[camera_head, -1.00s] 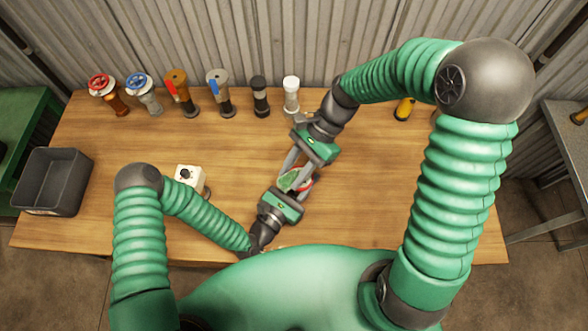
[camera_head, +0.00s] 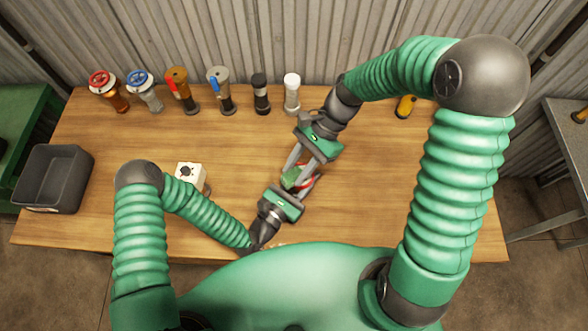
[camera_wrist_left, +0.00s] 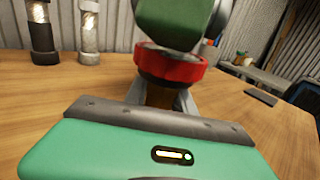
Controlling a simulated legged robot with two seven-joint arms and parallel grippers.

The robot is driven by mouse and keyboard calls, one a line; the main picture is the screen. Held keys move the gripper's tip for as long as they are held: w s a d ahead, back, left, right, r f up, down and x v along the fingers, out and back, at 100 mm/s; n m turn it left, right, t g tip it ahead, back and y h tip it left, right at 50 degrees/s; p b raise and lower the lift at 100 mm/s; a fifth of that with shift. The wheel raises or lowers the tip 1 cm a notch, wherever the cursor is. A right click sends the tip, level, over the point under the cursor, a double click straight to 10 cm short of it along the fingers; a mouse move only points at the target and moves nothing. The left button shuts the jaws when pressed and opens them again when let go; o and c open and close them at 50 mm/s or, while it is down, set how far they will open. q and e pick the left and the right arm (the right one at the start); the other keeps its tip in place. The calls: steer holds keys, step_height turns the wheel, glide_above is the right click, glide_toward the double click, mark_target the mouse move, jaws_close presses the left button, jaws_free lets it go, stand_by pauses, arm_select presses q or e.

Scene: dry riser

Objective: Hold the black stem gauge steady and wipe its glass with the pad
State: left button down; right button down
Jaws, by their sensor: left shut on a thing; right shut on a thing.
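A gauge with a red rim (camera_head: 309,184) stands in my left gripper (camera_head: 291,188), which is shut on it. In the left wrist view its red rim (camera_wrist_left: 170,66) sits just above my fingers; the bit of stem between them looks brownish, not clearly black. A green pad (camera_head: 290,178) is in my right gripper (camera_head: 297,170), which is shut on it. In the left wrist view the pad (camera_wrist_left: 172,20) is over the rim and covers the top of the gauge. The glass is hidden, so whether the pad touches it cannot be told.
Several valves and fittings, among them a black-capped one (camera_head: 260,95) and a white-capped one (camera_head: 291,95), line the table's back edge. A white box with a black knob (camera_head: 189,176) is beside my left arm. A grey bin (camera_head: 53,179) is at the left; a yellow-and-black object (camera_head: 405,106) is back right.

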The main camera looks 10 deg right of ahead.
steer(key=shift+w+d, duration=0.4)
steer(key=shift+d, duration=0.45)
steer(key=shift+s+a+f, duration=0.1)
steer(key=shift+s+a, duration=0.25)
steer(key=shift+a, duration=0.3)
steer(key=shift+s+a+f, duration=0.1)
steer(key=shift+s+a, duration=0.2)
steer(key=shift+a, duration=0.3)
steer(key=shift+w+d+r, duration=0.1)
steer(key=shift+w+d, duration=0.2)
steer(key=shift+d, duration=0.3)
steer(key=shift+w+d, duration=0.25)
steer(key=shift+d, duration=0.3)
steer(key=shift+r, duration=2.05)
steer(key=d, duration=0.8)
